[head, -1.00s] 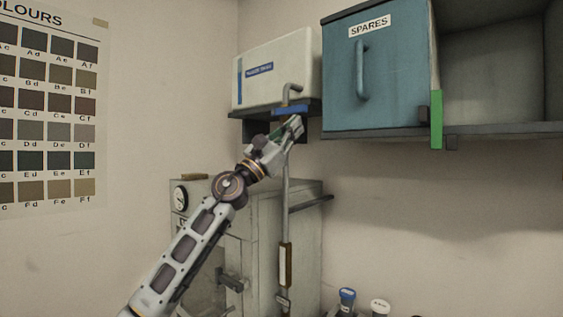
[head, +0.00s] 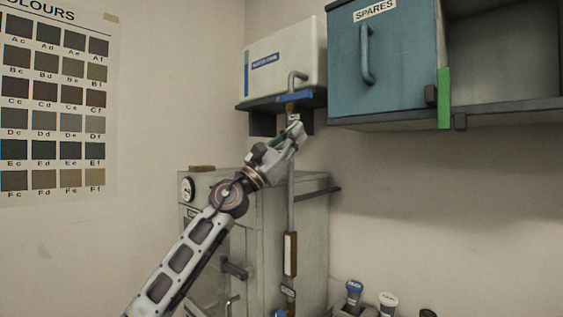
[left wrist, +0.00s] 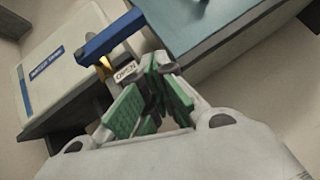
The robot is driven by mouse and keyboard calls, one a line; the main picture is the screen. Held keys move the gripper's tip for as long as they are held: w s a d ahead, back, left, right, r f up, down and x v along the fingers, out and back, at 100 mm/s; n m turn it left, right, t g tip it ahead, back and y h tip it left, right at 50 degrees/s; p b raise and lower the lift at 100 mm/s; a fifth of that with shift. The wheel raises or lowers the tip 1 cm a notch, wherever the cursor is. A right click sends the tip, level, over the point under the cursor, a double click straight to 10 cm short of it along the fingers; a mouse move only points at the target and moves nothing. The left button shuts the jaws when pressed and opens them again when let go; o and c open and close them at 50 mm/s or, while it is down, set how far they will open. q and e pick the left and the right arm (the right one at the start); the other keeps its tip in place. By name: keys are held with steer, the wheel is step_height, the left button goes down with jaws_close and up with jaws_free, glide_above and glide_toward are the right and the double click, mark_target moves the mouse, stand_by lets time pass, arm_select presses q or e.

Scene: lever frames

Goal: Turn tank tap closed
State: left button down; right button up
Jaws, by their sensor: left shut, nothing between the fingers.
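The white tank (head: 282,52) sits on a dark bracket shelf on the wall. Its tap has a blue lever (head: 297,97), crosswise to the grey pipe. In the left wrist view the blue lever (left wrist: 112,34) is a straight bar at the upper middle, with a brass piece (left wrist: 103,66) below it. A small tag (left wrist: 125,75) there seems to read OPEN. My left gripper (head: 298,130) is just below the lever, apart from it. In the left wrist view its green-padded fingers (left wrist: 148,92) are shut and empty. My right gripper is out of view.
A blue SPARES cabinet (head: 385,50) with a handle hangs right of the tank, with a green strip (head: 444,98) on its edge. A grey cabinet (head: 262,220) with a gauge stands below. Capped containers (head: 354,287) stand at the bottom.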

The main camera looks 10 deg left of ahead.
arm_select(q)
steer(key=s+d+v, duration=0.1)
steer(key=v, duration=0.6)
steer(key=shift+s+f+b, duration=0.3)
steer(key=shift+f+b, duration=0.05)
steer(key=shift+f, duration=0.1)
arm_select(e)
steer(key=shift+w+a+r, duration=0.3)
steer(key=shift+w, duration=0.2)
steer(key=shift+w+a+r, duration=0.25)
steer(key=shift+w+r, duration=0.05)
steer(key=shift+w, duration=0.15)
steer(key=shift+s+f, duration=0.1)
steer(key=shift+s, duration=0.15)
